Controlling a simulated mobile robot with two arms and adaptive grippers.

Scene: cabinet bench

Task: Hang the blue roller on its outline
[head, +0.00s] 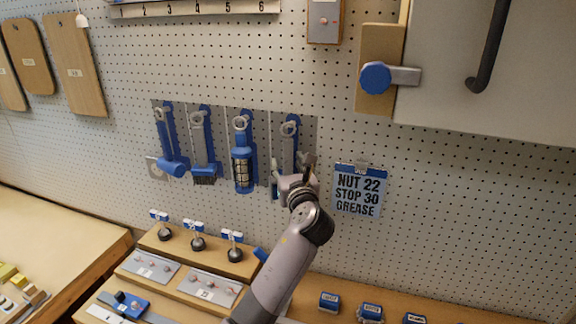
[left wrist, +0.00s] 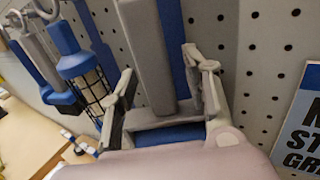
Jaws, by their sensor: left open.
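The fingers are apart, one on each side, and look clear of the bar. I cannot tell how well the tool matches its outline. My right gripper is out of view.
A caged blue lamp (head: 242,155), a blue brush (head: 203,145) and a blue mallet-like tool (head: 170,145) hang to the left. A note sheet (head: 359,190) hangs close on the right. A stepped wooden stand (head: 160,245) is below, and a cabinet (head: 490,75) is upper right.

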